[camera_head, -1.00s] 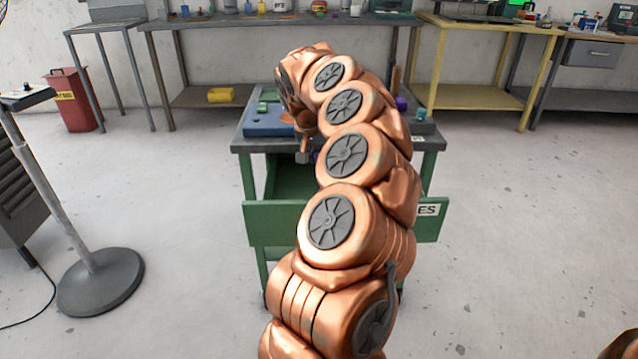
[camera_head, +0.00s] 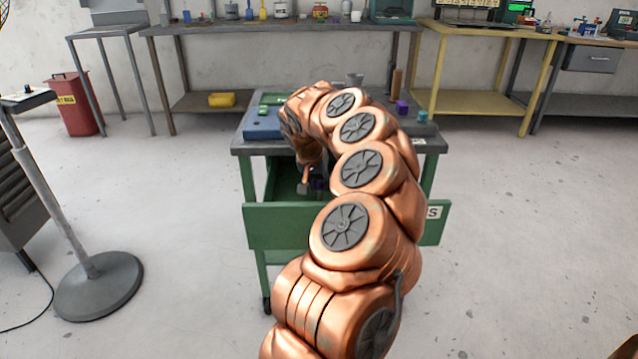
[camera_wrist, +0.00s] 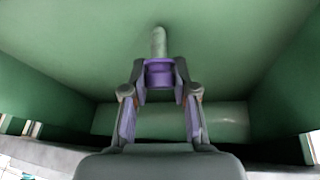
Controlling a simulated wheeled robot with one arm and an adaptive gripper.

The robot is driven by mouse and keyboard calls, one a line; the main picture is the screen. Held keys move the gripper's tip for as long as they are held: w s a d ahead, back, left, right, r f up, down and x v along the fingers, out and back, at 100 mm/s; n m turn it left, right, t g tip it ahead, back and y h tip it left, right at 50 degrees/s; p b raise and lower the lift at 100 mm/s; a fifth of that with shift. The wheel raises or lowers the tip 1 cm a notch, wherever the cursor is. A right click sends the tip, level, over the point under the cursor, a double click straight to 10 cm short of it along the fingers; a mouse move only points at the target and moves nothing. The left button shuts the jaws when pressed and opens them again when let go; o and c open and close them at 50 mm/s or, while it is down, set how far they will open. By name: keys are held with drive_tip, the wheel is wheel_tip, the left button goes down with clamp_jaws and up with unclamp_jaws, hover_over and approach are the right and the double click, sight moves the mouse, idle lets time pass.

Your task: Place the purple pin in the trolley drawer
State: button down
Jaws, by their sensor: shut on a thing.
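The purple pin (camera_wrist: 159,73) is between the fingertips of my gripper (camera_wrist: 160,84) in the wrist view. A pale grey-green shaft extends from its purple part toward the drawer floor. My gripper is shut on it. The green trolley drawer (camera_head: 276,228) is pulled open at the front of the trolley. In the head view my gripper (camera_head: 311,187) is low over the drawer opening, partly hidden by my arm. In the wrist view green drawer walls (camera_wrist: 50,90) surround the pin. I cannot tell whether the shaft touches the floor.
The trolley top (camera_head: 240,145) holds a blue block (camera_head: 266,122), green parts (camera_head: 272,98), a purple piece (camera_head: 402,107) and a teal piece (camera_head: 422,116). A round-based stand (camera_head: 98,285) is on the left. The floor at right is clear.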

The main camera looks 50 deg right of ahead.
drive_tip(key=shift+f, duration=0.25)
drive_tip(key=c, duration=0.9)
unclamp_jaws()
drive_tip(key=shift+r, duration=0.1)
drive_tip(key=shift+r, duration=0.1)
drive_tip(key=shift+r, duration=0.15)
drive_tip(key=p+v, duration=0.1)
drive_tip(key=v, duration=1.1)
